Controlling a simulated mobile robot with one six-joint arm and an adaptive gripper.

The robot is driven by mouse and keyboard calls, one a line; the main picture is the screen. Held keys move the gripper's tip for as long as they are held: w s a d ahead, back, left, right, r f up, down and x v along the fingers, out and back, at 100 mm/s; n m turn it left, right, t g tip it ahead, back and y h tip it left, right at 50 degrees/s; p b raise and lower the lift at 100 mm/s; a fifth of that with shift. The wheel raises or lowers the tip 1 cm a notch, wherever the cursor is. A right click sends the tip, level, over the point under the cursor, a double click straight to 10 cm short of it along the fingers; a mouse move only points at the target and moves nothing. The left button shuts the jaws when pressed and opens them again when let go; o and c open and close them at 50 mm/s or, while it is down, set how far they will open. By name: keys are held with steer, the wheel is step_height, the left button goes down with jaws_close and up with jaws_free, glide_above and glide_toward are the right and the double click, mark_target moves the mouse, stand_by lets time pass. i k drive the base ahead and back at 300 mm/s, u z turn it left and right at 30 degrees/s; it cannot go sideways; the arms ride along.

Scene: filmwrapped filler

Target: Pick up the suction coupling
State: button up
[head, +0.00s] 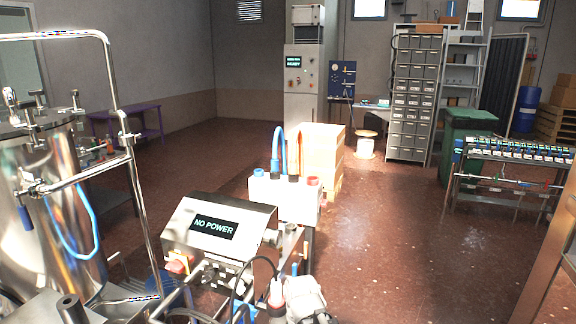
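I cannot pick out the suction coupling with certainty. A grey metal cylindrical fitting (290,236) sits just right of a steel control box (212,232) whose screen reads "NO POWER". A white block (284,198) with a blue cap, a red cap and blue and orange hoses stands behind it. White and red parts (300,296) and dark cables crowd the bottom centre, too cluttered to tell apart. My gripper is not in view.
A shiny steel tank (65,215) with a pipe rail (135,190) fills the left. Cardboard boxes (325,150) stand behind the white block. A bench with a row of small units (515,150) and a green bin (466,145) are at right. The centre-right floor (400,230) is clear.

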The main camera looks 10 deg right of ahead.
mark_target(275, 162)
steer(key=z, duration=0.3)
steer(key=i, duration=0.85)
steer(key=z, duration=0.6)
steer(key=i, duration=1.7)
steer(key=z, duration=0.05)
